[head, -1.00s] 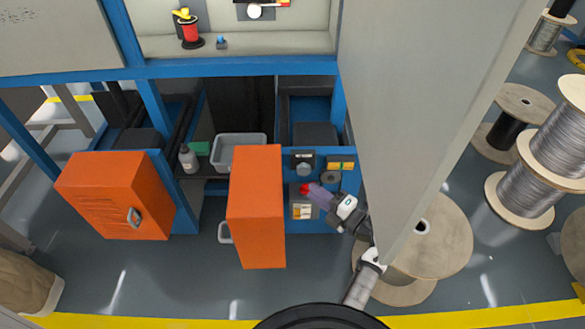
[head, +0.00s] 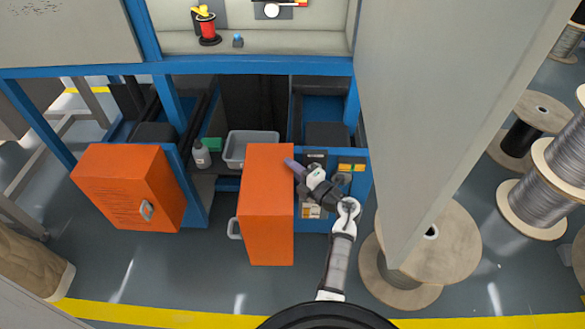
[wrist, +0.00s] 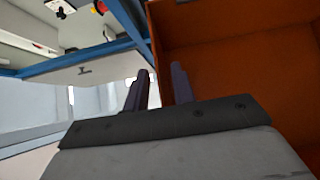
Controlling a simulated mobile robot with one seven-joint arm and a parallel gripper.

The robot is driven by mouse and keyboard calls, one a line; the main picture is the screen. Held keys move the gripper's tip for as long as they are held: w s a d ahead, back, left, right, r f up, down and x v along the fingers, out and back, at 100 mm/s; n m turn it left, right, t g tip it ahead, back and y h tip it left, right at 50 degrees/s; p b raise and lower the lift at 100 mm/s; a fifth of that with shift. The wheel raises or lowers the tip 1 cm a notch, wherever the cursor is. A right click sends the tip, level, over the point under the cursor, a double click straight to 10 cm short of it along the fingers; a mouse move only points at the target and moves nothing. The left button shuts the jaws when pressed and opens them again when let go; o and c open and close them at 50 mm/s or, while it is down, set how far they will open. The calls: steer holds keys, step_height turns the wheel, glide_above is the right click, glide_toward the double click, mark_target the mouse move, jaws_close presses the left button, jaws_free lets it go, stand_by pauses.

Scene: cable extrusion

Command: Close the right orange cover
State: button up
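The right orange cover (head: 268,215) stands swung open, sticking out from the blue machine frame, with a grey handle (head: 234,228) on its left side. My gripper (head: 291,165) is at the cover's upper right edge in the head view, with its purple fingertips beside or just over it. In the wrist view my gripper (wrist: 159,82) has its two fingers apart with a gap between them. The cover's orange inner face (wrist: 225,65) fills the right side there, its edge running down toward the gap. I cannot tell whether the fingers touch the cover.
A grey bin (head: 248,148) and a bottle (head: 201,156) sit on the shelf between the covers. A control panel (head: 345,180) is behind my gripper. A large grey panel (head: 440,100) and cable spools (head: 455,245) stand right.

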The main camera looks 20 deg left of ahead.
steer(key=shift+c, duration=0.3)
jaws_close()
stand_by(1.2)
